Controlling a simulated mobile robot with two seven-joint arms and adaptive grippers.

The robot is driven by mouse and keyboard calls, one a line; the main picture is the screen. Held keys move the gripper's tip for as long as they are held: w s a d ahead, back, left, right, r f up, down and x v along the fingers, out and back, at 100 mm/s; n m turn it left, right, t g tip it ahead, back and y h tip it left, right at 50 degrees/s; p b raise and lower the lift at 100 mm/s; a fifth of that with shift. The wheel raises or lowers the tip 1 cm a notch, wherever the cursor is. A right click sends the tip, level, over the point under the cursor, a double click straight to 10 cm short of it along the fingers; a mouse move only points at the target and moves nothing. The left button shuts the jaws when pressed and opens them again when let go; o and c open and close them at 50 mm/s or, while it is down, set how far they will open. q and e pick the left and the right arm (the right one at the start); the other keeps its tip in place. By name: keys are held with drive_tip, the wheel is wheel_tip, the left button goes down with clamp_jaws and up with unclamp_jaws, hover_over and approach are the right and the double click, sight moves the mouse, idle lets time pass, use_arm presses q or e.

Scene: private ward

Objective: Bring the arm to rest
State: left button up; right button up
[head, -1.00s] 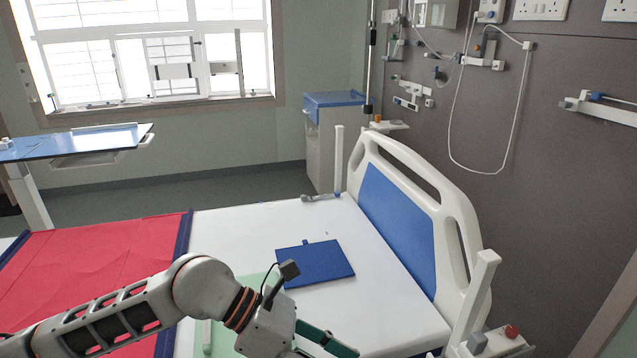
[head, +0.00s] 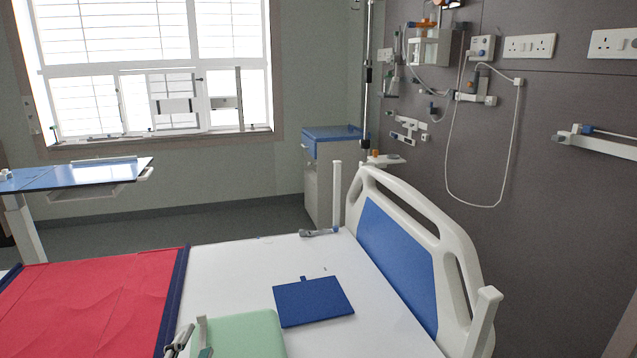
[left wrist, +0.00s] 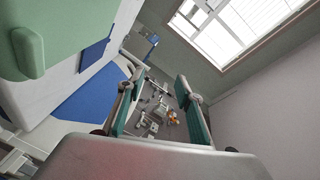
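My left gripper (head: 189,340) shows only in part at the bottom of the head view, beside the left edge of a light green object (head: 245,335) on the bed. I cannot tell whether they touch. The left wrist view shows the gripper (left wrist: 157,80) with its two green-padded fingers apart and nothing between them. The rest of the left arm is out of the head view. The green object also shows at the upper left of the wrist view (left wrist: 60,25). My right gripper is in neither view.
The bed (head: 370,325) has a red cover (head: 85,300), a blue flat item (head: 313,301) and a raised headboard (head: 398,245). A blue-topped overbed table (head: 70,175) stands at the left. A bedside cabinet (head: 325,185) stands behind the bed. Open floor lies beyond it.

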use_arm(q)
drive_tip(key=s+a+f+n+g+y, duration=0.25)
drive_tip(key=s+a+f+g, duration=0.4)
drive_tip(key=s+f, duration=0.4)
drive_tip(key=s+a+f+n+g+y, duration=0.25)
drive_tip(key=s+a+f+g, duration=0.35)
drive_tip(key=s+f, duration=0.5)
drive_tip(key=w+d+f+n+t+h+p, duration=0.1)
drive_tip(key=d+f+t+h+p, duration=0.1)
drive_tip(key=d, duration=0.5)
drive_tip(key=w+d+f+n+t+h+p, duration=0.1)
drive_tip(key=d+f+n+t+h+p, duration=0.1)
drive_tip(key=d+h, duration=0.4)
drive_tip(key=shift+w+d+f+t, duration=0.35)
drive_tip(key=shift+d+f+t, duration=0.5)
drive_tip(key=shift+d+f, duration=0.15)
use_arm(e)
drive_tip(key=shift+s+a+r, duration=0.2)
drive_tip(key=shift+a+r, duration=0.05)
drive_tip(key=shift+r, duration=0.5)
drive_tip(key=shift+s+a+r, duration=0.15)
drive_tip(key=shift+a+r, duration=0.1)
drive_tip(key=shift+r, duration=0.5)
